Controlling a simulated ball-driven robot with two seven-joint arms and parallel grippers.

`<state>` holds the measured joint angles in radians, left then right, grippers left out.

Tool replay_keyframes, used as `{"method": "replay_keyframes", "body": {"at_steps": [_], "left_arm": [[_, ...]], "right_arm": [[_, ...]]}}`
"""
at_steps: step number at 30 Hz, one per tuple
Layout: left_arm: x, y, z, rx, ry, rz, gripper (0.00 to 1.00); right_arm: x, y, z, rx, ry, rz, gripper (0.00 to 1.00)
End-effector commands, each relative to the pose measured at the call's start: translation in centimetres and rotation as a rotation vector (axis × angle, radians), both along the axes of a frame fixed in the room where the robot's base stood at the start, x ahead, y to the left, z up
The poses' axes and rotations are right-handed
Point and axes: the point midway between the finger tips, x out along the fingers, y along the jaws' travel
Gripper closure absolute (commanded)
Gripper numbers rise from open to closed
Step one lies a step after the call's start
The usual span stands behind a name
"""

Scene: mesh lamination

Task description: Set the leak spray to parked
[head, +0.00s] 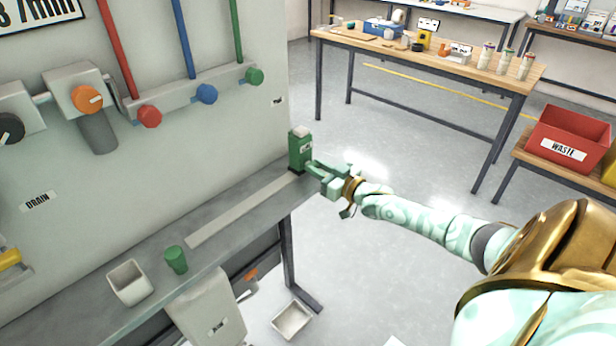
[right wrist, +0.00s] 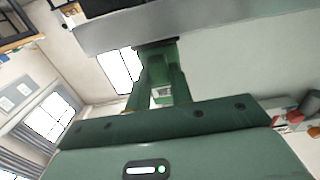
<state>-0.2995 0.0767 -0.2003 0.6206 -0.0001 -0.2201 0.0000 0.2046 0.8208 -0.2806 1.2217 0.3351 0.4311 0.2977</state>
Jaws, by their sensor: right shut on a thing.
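The leak spray (head: 300,150) is a small green bottle with a pale cap and a label. It stands upright at the far right end of the grey ledge (head: 215,255), against the wall. My right gripper (head: 313,168) reaches in from the right and is shut on the bottle's lower part. In the right wrist view, which looks upside down, the two green fingers (right wrist: 162,85) lie either side of the green bottle (right wrist: 165,70), with its label between them. Its dark base appears at the ledge. My left gripper is out of view.
A pale strip (head: 240,210) runs along the ledge. A green cup (head: 176,260) and a white square container (head: 130,283) stand nearer. Red, blue and green valve knobs (head: 206,94) project from the wall. A workbench (head: 425,55) and red waste bin (head: 568,140) stand beyond open floor.

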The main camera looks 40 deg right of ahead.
Motion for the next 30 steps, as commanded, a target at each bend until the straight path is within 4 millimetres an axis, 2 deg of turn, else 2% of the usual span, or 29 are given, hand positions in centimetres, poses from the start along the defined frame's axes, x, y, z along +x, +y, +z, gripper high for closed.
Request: {"method": "replay_keyframes", "body": {"at_steps": [16, 17, 18, 19, 27, 30], "left_arm": [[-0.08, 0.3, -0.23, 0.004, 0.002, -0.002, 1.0], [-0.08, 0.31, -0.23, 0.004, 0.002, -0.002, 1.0], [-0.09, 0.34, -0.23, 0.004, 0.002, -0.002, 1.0], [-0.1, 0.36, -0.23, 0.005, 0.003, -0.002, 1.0], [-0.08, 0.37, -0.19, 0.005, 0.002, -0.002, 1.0], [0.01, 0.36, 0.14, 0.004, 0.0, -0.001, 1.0]], "right_arm": [[0.04, -0.81, -0.06, 0.002, 0.002, -0.002, 1.0], [0.04, -0.82, -0.05, 0.001, 0.002, -0.003, 0.73], [0.04, -0.84, -0.05, 0.001, 0.002, -0.003, 0.62], [0.04, -0.83, -0.05, 0.001, 0.002, -0.003, 0.56], [-0.03, -0.64, -0.11, 0.003, 0.002, 0.0, 0.56], [-0.65, -0.65, -0.03, 0.003, 0.003, 0.001, 0.56]]}}
